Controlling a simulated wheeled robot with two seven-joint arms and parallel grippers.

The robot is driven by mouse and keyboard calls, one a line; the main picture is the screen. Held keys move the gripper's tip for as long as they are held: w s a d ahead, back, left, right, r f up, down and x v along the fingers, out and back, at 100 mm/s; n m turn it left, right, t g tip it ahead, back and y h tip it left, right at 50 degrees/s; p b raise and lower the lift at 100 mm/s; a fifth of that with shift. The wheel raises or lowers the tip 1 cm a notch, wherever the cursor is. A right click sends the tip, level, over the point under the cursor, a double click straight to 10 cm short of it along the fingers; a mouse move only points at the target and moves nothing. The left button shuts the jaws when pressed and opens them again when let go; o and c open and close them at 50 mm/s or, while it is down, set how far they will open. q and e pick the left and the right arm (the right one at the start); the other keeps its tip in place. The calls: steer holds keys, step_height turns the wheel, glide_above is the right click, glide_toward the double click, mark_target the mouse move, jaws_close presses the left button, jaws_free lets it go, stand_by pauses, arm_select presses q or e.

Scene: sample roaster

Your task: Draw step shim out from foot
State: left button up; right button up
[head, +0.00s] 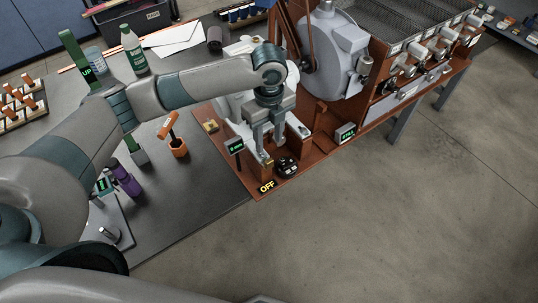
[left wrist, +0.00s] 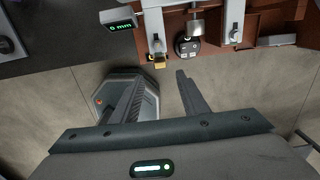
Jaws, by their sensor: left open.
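The step shim looks like a small brass-coloured piece (left wrist: 160,61) at the end of a pale grey foot (left wrist: 157,44) in the left wrist view. In the head view the brass piece (head: 269,162) shows just beyond my left fingertips, by the reddish-brown base. My left gripper (head: 270,146) points down over the front edge of the roaster base. Its fingers are open and empty. In the left wrist view the brass piece lies ahead of the gap between my fingertips (left wrist: 160,77), apart from them. How far the shim sits under the foot cannot be told. My right gripper is not in view.
A display reading 0 mm (left wrist: 118,25) stands left of the foot. A round black item (head: 286,166) sits right of the shim. An OFF sign (head: 267,187) is at the base's front corner. Open floor lies in front.

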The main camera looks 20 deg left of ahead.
mark_target(269, 160)
arm_select(q)
step_height(269, 160, down, 8)
steer(key=shift+f+p, duration=0.1)
steer(key=shift+p, duration=0.6)
steer(key=shift+f, duration=0.6)
jaws_close()
